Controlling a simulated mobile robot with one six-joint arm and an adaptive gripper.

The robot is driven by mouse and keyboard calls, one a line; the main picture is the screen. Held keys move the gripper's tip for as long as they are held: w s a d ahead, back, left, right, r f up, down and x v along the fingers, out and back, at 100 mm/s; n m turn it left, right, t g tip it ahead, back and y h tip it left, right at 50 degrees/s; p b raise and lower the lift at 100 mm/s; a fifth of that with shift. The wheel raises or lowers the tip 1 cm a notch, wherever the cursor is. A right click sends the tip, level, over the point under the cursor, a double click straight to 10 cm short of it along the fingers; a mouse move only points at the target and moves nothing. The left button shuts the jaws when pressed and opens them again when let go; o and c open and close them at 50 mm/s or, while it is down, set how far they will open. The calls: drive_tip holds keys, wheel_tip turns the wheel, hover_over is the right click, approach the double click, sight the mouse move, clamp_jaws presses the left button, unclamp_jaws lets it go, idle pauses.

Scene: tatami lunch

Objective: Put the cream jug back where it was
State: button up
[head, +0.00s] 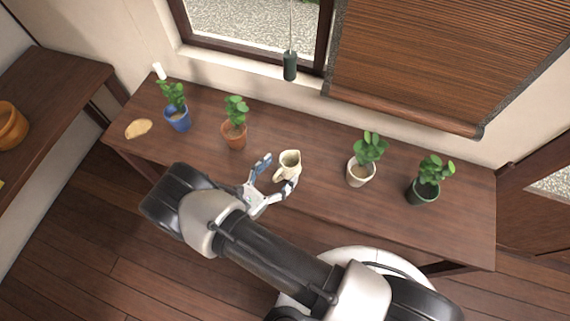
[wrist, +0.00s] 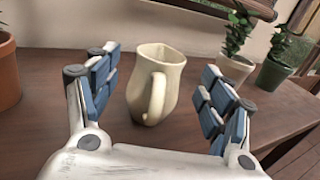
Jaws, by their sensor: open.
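The cream jug (head: 290,163) stands upright on the wooden table (head: 310,205), near the middle, between the plant in the terracotta pot and the plant in the cream pot. In the wrist view the jug (wrist: 154,84) is centred, with its handle towards me. My gripper (head: 277,172) is open at the jug's near left side in the head view. In the wrist view the blue-padded fingers of my gripper (wrist: 162,88) stand apart, one on each side of the jug, with gaps showing between pads and jug.
Plants stand in a blue pot (head: 177,121), a terracotta pot (head: 234,138), a cream pot (head: 360,174) and a dark green pot (head: 423,193). A tan flat item (head: 138,128) lies at the table's left end. The table is bare between the jug and the cream pot.

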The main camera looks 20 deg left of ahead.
drive_tip(key=v, duration=0.9)
drive_tip(key=w+d+r+m+g+h, duration=0.1)
drive_tip(key=w+d+r+m+g, duration=0.3)
drive_tip(key=d+r+m+g, duration=0.55)
drive_tip(key=w+d+r+m+g+h, duration=0.1)
drive_tip(key=w+d+r+m+g, duration=0.35)
drive_tip(key=r, duration=0.85)
drive_tip(key=s+d+r+m+t+y, duration=0.2)
drive_tip(key=s+d+r+m+y, duration=0.8)
drive_tip(key=s+d+r+m, duration=0.2)
drive_tip(key=shift+d+r+m+t, duration=0.4)
drive_tip(key=shift+d+r+m, duration=0.65)
drive_tip(key=shift+d+m, duration=1.15)
drive_tip(key=shift+a, duration=0.15)
